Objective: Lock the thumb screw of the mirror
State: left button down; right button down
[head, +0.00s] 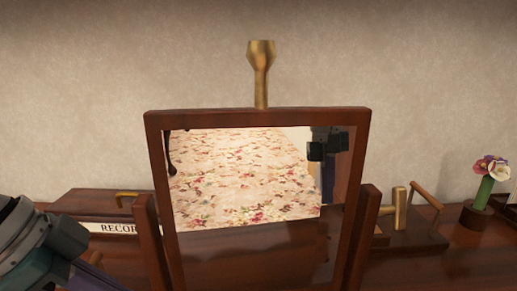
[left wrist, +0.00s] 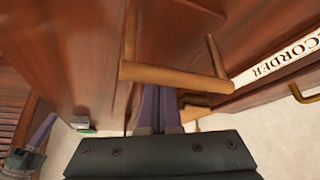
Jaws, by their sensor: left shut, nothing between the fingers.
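The mirror (head: 245,185) stands upright in the middle of the head view, in a dark red wooden frame between a left post (head: 151,240) and a right post (head: 364,240). My left gripper (head: 98,274) comes in at the lower left, just left of the left post. In the left wrist view its purple fingers (left wrist: 159,104) are together and empty, partly hidden by a wooden bar (left wrist: 175,78). I cannot tell whether they touch it. My right gripper shows only as a possible dark reflection in the glass.
A wooden box with a RECORDER label (head: 108,228) and a brass handle stands left of the mirror. A brass piece (head: 261,65) rises behind the frame.

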pick_arm(q)
jog(key=shift+f+b, duration=0.45)
jog(key=shift+f, duration=0.35)
pick_arm(e)
jog(key=shift+f, duration=0.5)
pick_arm(q)
jog(key=shift+f, duration=0.1)
dwell(0.8)
pick_arm(e)
jog(key=c, duration=1.6)
grip_release()
